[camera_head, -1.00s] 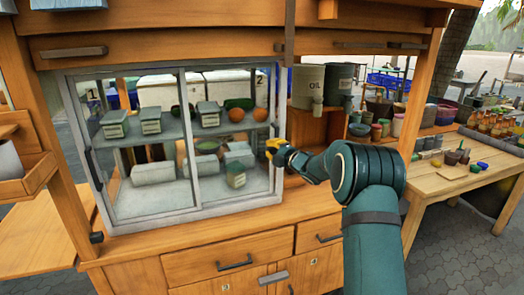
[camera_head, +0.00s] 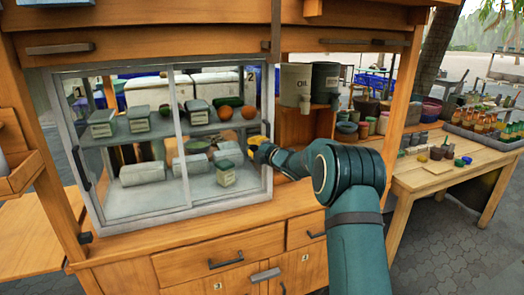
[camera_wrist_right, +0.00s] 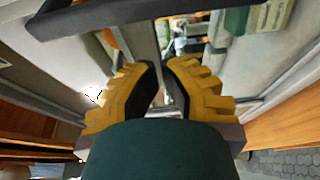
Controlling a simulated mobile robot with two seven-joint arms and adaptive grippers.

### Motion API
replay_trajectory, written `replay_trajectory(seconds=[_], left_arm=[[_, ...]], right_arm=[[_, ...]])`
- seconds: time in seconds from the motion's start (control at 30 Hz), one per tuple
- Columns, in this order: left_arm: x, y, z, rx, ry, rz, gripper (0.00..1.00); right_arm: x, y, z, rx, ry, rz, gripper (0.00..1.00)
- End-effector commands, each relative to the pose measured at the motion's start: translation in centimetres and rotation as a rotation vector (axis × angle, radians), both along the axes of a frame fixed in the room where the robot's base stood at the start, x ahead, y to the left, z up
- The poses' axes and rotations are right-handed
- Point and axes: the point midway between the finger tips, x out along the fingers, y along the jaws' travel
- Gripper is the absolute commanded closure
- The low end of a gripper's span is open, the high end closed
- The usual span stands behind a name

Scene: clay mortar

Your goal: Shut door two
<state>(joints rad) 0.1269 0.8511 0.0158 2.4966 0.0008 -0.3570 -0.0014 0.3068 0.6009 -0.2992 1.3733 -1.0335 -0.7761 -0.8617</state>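The glass-fronted cabinet stands on the wooden counter. Its right pane, door two (camera_head: 205,196), is near the small "2" mark and adjoins the left pane (camera_head: 120,212) at a grey upright. I cannot tell whether door two is fully shut. My right gripper (camera_head: 255,148) is at the cabinet's right frame. In the right wrist view its yellow fingers (camera_wrist_right: 165,72) show a narrow gap between dark pads, with nothing clearly held. A dark bar (camera_wrist_right: 150,12) crosses above them, possibly a handle. My left gripper is out of view.
Grey boxes, oranges and green items sit on the cabinet's shelves. Two dispensers (camera_head: 325,80), one marked OIL, stand right of the cabinet. A wooden table (camera_head: 425,180) with bottles and pots is at the right. Drawers (camera_head: 222,262) are below the counter.

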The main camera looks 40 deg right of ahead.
Motion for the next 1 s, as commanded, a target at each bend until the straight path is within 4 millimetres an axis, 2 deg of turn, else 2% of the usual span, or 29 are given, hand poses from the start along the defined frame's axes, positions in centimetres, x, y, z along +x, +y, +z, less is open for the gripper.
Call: replay_trajectory(seconds=[0.1,0.3,0.5,0.63,0.87,0.93,1.0], left_arm=[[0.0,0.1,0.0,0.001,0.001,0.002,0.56],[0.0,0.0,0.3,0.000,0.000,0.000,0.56],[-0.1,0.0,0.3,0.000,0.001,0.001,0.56],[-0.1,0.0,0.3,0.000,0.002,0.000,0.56],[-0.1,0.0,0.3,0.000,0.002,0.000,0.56],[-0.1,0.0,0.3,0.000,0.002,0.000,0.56],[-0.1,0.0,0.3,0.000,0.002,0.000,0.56]], right_arm=[[-2.7,-0.5,0.1,0.002,0.000,-0.004,1.00],[-6.7,-0.7,0.1,0.002,0.000,-0.001,1.00],[-9.2,-0.9,0.0,0.002,0.000,0.001,1.00],[-9.9,-1.0,0.0,0.001,-0.001,0.002,1.00],[-9.9,-0.7,-0.3,0.013,0.004,0.002,1.00],[-9.6,0.0,-1.4,0.060,0.025,-0.001,1.00],[-9.2,1.4,-3.6,0.153,0.069,-0.010,1.00]])
